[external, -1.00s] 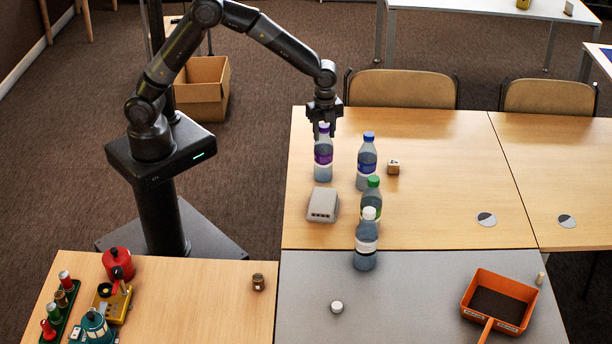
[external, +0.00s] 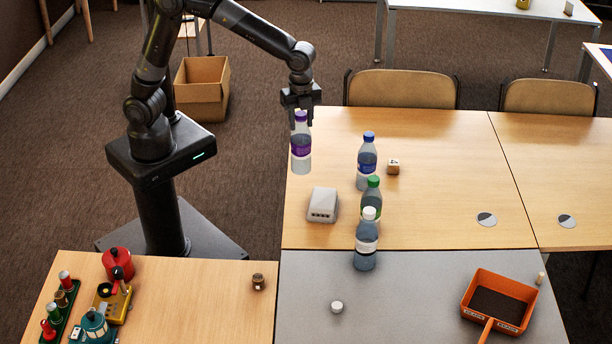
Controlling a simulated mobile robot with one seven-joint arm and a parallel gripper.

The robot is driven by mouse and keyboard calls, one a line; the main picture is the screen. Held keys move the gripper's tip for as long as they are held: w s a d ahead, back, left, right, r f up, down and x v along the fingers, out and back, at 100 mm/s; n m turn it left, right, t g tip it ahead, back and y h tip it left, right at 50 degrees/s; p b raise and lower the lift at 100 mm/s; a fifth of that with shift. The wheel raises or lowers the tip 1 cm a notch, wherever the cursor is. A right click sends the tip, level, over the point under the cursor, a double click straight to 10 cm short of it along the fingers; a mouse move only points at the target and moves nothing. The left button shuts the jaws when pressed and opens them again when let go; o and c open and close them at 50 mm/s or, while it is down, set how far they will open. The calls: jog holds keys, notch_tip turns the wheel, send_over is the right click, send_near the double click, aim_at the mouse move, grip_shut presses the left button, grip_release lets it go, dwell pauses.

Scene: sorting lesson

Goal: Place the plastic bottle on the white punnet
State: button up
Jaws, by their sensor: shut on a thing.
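My gripper (external: 301,112) is shut on the purple-capped plastic bottle (external: 301,150), around its cap and neck. The bottle hangs upright near the table's left edge and looks raised off the wood. Other plastic bottles stand on the tables: one with a blue cap (external: 367,165), one with a green cap (external: 372,203) and one with a white cap (external: 366,245). A small white-grey box-shaped thing (external: 323,203) lies on the wooden table below the held bottle in the picture. I cannot tell whether it is the white punnet.
An orange dustpan (external: 466,302) and a small white round thing (external: 337,307) are on the grey table. A small wooden cube (external: 393,167) sits right of the blue-capped bottle. The right half of the wooden table is mostly clear.

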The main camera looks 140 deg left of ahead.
jog(key=w+d+r, duration=0.4)
jog(key=w+d, duration=0.3)
jog(key=d, duration=0.3)
jog(key=w+a+f+n, duration=0.1)
jog(key=a+f, duration=0.9)
jog(key=a, duration=0.1)
jog(key=shift+w+a+f, duration=0.15)
jog(key=shift+w+f, duration=0.1)
jog(key=shift+f, duration=0.2)
jog(key=o, duration=1.2)
